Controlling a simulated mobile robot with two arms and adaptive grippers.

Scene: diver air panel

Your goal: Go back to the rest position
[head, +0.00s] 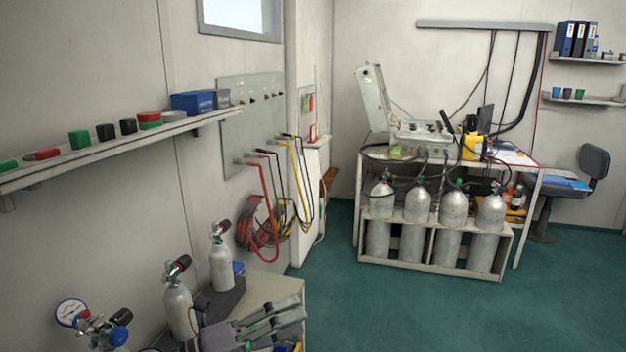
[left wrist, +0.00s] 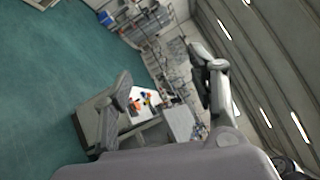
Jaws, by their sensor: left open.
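My left gripper (head: 290,322) shows at the bottom of the head view, low at the front edge of the picture, partly cut off. In the left wrist view its two fingers (left wrist: 163,88) stand wide apart with nothing between them. It is open and empty. Behind it in the head view is a worktop (head: 262,287) along the left wall. My right gripper is not seen in either view.
Small cylinders (head: 221,262) and a gauge assembly (head: 95,325) stand near my left gripper. A wall shelf (head: 110,148) juts out above. Hoses (head: 262,225) hang on the wall. A bench (head: 362,228) with grey cylinders stands ahead. The green floor (head: 440,310) at right is clear.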

